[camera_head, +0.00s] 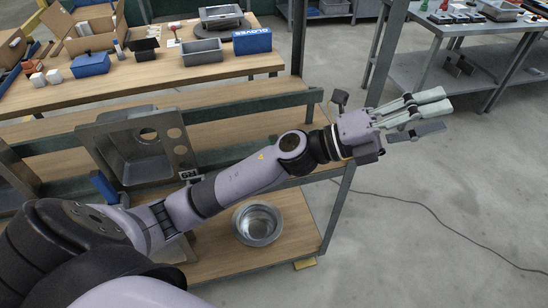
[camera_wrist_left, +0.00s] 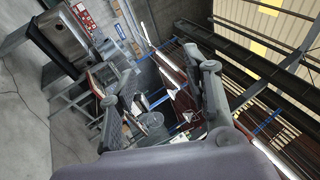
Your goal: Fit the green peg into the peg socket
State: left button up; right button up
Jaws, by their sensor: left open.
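A small green object (camera_head: 424,5), possibly the green peg, stands at the top edge of the head view on the far right table. It is too small and cut off to be sure. I cannot pick out the peg socket; small dark pieces (camera_head: 441,18) lie near the green object. My left gripper (camera_head: 438,112) is stretched out to the right over the floor, open and empty, well short of that table. In the left wrist view its two fingers (camera_wrist_left: 163,100) stand apart with nothing between them. My right gripper is not in view.
The far right table (camera_head: 440,27) has a lower shelf (camera_head: 432,76). A wooden bench (camera_head: 150,82) with boxes and a blue glove box (camera_head: 252,41) stands at upper left.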

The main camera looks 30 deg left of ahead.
pick_arm(q)
notch_tip(320, 180, down, 3)
jog(key=s+d+m+g+y, duration=0.1)
jog(key=s+d+m+g, duration=0.15)
jog(key=m+g, duration=0.65)
jog(key=m+g+y, duration=0.3)
jog(key=y, duration=1.6)
send_near(274, 139)
notch_tip(274, 139, down, 10)
jog(key=shift+a+r+p, duration=0.1)
jog(key=shift+p, duration=0.9)
notch_tip(274, 139, down, 6)
jog(key=shift+a+r+p, duration=0.1)
jog(key=shift+r+p, duration=0.1)
jog(key=shift+p, duration=0.95)
grip_shut()
